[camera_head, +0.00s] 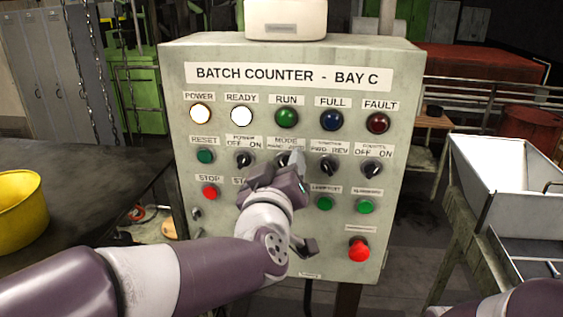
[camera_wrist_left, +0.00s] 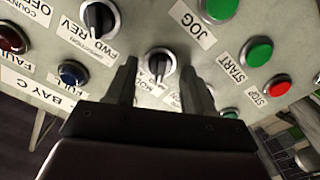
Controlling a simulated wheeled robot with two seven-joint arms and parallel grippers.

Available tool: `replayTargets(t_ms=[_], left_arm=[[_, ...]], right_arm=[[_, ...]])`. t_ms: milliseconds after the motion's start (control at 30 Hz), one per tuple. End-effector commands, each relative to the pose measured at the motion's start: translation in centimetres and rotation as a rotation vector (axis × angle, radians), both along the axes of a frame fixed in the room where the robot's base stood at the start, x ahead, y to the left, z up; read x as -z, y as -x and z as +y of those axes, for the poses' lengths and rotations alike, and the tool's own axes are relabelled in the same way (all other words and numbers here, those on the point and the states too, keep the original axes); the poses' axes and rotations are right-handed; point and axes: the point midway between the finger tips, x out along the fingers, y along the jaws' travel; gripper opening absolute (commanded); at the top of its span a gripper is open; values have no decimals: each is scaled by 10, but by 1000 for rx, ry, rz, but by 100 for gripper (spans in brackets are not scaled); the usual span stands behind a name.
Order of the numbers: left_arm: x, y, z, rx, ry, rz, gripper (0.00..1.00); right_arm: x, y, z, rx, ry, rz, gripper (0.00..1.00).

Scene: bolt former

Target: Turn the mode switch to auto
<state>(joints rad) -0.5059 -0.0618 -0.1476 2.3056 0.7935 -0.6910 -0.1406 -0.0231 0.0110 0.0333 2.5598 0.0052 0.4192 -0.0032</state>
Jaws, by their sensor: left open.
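The mode switch (camera_head: 291,158) is a black rotary knob in the middle of the panel's switch row, under a MODE label. In the head view my left gripper (camera_head: 276,176) partly hides it and its label. In the left wrist view the mode switch (camera_wrist_left: 160,64) shows between the two fingers of my left gripper (camera_wrist_left: 160,72), seen upside down. The fingers are apart, with a gap on both sides of the knob. I cannot tell which position the knob points to. My right gripper is out of view.
The grey control panel (camera_head: 230,75) carries lamps above and buttons below. The power switch (camera_head: 243,160) and function switch (camera_head: 328,167) flank the mode switch. A red mushroom button (camera_head: 358,250) sits lower right. A yellow pot (camera_head: 22,212) stands left, a white bin (camera_head: 510,185) right.

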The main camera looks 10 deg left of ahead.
Motion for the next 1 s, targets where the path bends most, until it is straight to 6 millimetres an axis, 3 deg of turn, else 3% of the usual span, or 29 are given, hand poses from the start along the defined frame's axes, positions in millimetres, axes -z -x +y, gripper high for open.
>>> replayTargets(t_ms=[233, 267, 400, 733, 1000], left_arm=[[0, -2, 0, 0, 0, 0, 53], [0, -2, 0, 0, 0, 0, 46], [0, -1, 0, 0, 0, 0, 1], [-1, -1, 0, 1, -29, 0, 0], [-3, -1, -1, 1, -184, -4, 0]], right_arm=[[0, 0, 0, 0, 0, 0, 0], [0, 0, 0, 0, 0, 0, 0], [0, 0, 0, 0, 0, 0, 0], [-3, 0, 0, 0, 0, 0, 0], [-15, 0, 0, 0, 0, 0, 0]])
